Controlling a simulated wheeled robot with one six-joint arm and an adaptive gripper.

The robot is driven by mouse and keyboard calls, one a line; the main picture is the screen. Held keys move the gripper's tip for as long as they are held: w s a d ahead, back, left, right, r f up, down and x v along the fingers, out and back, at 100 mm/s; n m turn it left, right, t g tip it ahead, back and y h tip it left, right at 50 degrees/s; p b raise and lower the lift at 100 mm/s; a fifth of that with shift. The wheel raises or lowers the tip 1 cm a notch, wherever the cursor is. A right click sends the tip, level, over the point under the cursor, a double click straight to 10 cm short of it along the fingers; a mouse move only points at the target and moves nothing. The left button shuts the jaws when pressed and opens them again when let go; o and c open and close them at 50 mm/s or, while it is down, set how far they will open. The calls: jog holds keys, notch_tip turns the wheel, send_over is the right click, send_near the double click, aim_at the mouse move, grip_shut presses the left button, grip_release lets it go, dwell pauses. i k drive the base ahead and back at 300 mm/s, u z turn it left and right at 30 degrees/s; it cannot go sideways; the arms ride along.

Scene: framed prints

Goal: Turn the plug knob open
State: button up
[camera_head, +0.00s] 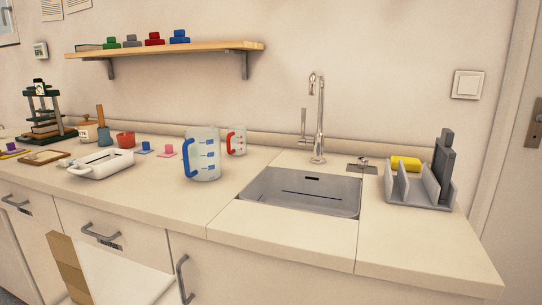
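A small metal knob (363,162), which looks like the plug knob, sits on a dark plate on the counter, just behind the sink's back right corner. It is too small to tell how it is turned. The grey sink (290,205) is set into the counter, and its basin looks empty, with a dark slot in the far wall. The chrome faucet (319,115) stands upright behind the sink, left of the knob. My gripper is not in view.
A grey rack (405,192) with dark upright pieces and a yellow sponge (405,163) stands right of the knob. Measuring jugs with a blue handle (206,155) and a red handle (237,143) stand left of the sink. The front right counter (425,250) is clear.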

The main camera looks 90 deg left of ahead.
aim_at(361, 161)
jog(key=u, duration=2)
